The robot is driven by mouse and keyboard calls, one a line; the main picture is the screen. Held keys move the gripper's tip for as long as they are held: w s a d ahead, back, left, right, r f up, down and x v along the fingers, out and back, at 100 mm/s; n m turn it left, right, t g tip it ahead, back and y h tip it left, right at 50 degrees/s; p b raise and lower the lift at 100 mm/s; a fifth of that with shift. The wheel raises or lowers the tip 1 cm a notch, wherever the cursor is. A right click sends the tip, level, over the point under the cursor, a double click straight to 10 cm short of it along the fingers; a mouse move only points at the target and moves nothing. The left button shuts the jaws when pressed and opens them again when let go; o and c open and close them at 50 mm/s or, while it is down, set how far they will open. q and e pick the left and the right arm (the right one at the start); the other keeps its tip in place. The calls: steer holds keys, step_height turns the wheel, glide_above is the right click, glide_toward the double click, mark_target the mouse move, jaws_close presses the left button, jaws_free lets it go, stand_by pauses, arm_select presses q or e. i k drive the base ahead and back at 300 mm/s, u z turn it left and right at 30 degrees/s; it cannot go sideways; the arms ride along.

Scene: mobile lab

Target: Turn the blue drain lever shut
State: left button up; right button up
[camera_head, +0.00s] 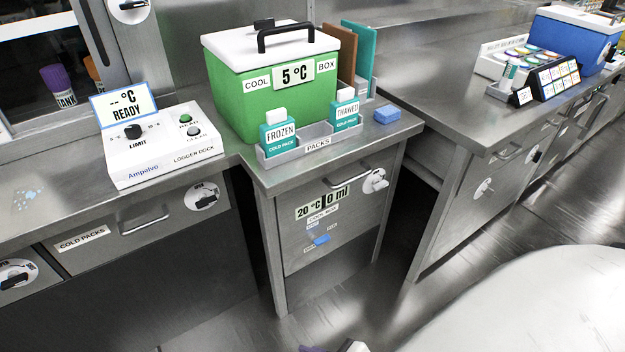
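The blue drain lever (321,239) is a small blue handle on the front panel (345,255) of the stand under the green cool box (290,105). It looks roughly sideways, tilted a little up to the right. Small labels sit around it, too small to read. Above it a display (322,204) reads 20 °C and 0 ml, with a COOL BOX label under it. Neither gripper shows clearly. A small dark and pale part pokes in at the bottom edge below the stand, and I cannot tell what it is.
A grey PACKS tray (318,143) with FROZEN and THAWED cold packs stands before the cool box, beside a blue sponge-like block (387,115). A bar handle (352,183) projects above the lever. A logger dock (160,145) is at left. The space before the panel looks clear.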

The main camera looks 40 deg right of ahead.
mark_target(322, 240)
steer(key=k, duration=0.5)
steer(key=z, duration=1.15)
steer(key=i, duration=0.5)
